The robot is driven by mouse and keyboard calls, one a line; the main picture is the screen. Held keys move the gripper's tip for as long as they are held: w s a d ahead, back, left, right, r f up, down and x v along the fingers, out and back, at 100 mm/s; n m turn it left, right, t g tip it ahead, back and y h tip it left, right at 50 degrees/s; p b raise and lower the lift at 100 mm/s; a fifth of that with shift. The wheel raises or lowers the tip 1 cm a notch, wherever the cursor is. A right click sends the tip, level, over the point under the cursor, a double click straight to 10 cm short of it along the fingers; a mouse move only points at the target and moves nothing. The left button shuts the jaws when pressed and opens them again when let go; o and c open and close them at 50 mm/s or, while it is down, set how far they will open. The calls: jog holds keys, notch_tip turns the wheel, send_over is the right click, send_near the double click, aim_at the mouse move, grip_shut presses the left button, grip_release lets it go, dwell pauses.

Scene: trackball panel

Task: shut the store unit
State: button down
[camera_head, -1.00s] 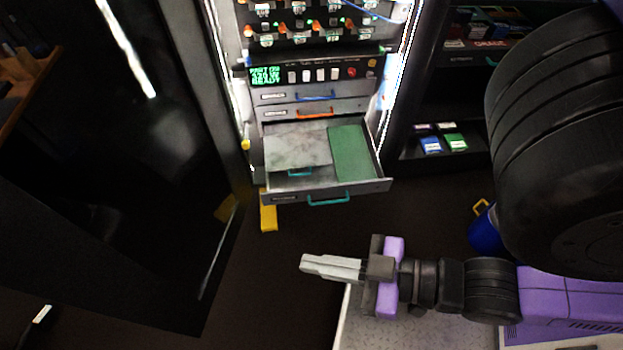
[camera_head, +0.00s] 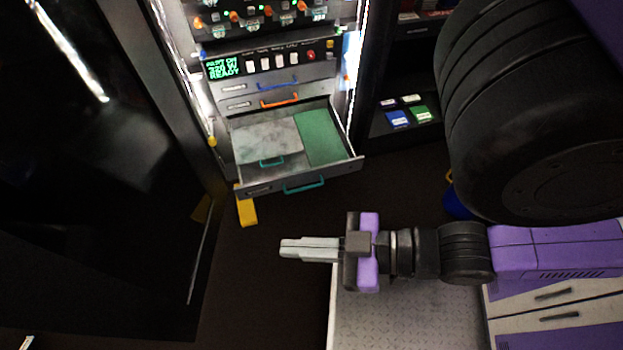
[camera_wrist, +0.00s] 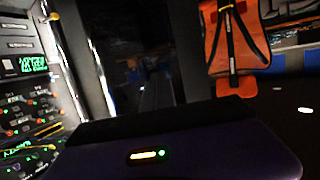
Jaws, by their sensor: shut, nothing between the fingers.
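The store unit (camera_head: 262,77) is a lit cabinet in the upper middle of the head view, with a green readout saying READY. Its lowest drawer (camera_head: 350,168) is pulled open and has a teal handle (camera_head: 304,184) on its front. Inside lie a grey marbled panel with a smaller teal handle and a green panel. The two drawers above, with blue (camera_head: 278,86) and orange (camera_head: 280,102) handles, are shut. My gripper (camera_head: 283,248) is shut and empty, in front of and below the open drawer, apart from it. The wrist view shows part of a lit panel (camera_wrist: 25,90) at left.
A large dark door or panel (camera_head: 90,190) fills the left. Dark shelves (camera_head: 400,125) with blue and green items stand at right. An orange pack (camera_wrist: 235,45) hangs in the wrist view.

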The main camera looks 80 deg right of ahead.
jog(key=w+d+f+m+h+b, duration=0.1)
jog(key=d+f+m+h+b, duration=0.15)
jog(key=f+b, duration=0.3)
jog(key=w+d+f+m+h+b, duration=0.2)
jog(key=d+f+h+b, duration=0.15)
jog(key=f, duration=0.35)
jog(key=m+g+h+b, duration=0.9)
jog(key=m+b, duration=0.8)
jog(key=m, duration=1)
send_near(305, 174)
jog(key=shift+t+h, duration=0.4)
jog(key=shift+h, duration=0.3)
jog(key=b+x, duration=0.1)
jog(key=x, duration=0.1)
jog(key=f+b+x, duration=0.1)
jog(key=x, duration=0.1)
jog(key=b+x, duration=0.1)
jog(key=x, duration=0.1)
jog(key=shift+w+d+f+b, duration=0.1)
jog(key=shift+d+f+b, duration=0.2)
jog(key=shift+d, duration=0.1)
